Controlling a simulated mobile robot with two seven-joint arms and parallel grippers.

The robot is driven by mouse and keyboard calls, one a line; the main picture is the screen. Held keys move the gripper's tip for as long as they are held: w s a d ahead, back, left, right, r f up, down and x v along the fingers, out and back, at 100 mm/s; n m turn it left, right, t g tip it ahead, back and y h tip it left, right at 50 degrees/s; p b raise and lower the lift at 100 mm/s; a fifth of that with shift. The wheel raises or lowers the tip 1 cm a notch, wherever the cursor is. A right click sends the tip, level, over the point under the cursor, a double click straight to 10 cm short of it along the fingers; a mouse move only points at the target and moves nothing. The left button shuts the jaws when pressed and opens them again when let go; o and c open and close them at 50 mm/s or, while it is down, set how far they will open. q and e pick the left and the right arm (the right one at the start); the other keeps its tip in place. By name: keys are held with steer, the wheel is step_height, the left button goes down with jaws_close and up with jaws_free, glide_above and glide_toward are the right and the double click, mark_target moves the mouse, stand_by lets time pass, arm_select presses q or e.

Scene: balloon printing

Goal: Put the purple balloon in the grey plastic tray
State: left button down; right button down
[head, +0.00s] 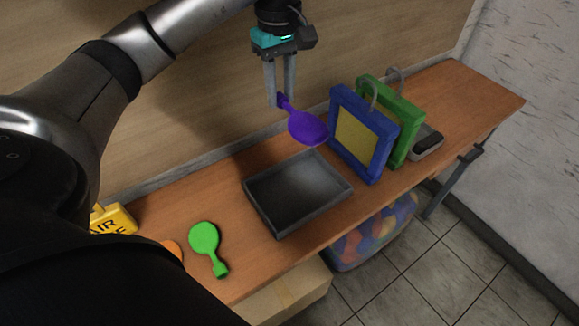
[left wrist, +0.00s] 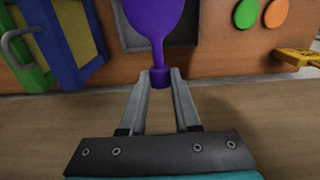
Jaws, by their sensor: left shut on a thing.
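The purple balloon (head: 307,127) is held by its neck in my left gripper (head: 281,102), above the back right part of the grey plastic tray. In the left wrist view the balloon (left wrist: 155,18) points away from the fingers, and the left gripper (left wrist: 162,78) is shut on its neck end. The grey plastic tray (head: 266,222) lies on the wooden table, and its visible inside is empty. In the left wrist view the balloon partly hides the tray. My right gripper does not show in either view.
A blue frame (head: 341,96) and a green frame (head: 408,128) stand upright just right of the tray. A green balloon (head: 204,238) and an orange one (head: 173,248) lie to the left, near a yellow sign (head: 117,218). A wooden wall stands behind the table.

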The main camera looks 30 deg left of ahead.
arm_select(q)
step_height(320, 180, down, 18)
steer(key=shift+r+b, duration=0.1)
steer(key=shift+b, duration=0.2)
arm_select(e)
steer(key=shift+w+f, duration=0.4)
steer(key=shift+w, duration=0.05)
arm_select(q)
steer(key=shift+f+b, duration=0.6)
steer(key=shift+b, duration=0.05)
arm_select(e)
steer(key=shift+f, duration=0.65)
arm_select(q)
steer(key=c, duration=0.6)
jaws_free()
steer(key=shift+c, duration=0.2)
steer(key=shift+r, duration=0.15)
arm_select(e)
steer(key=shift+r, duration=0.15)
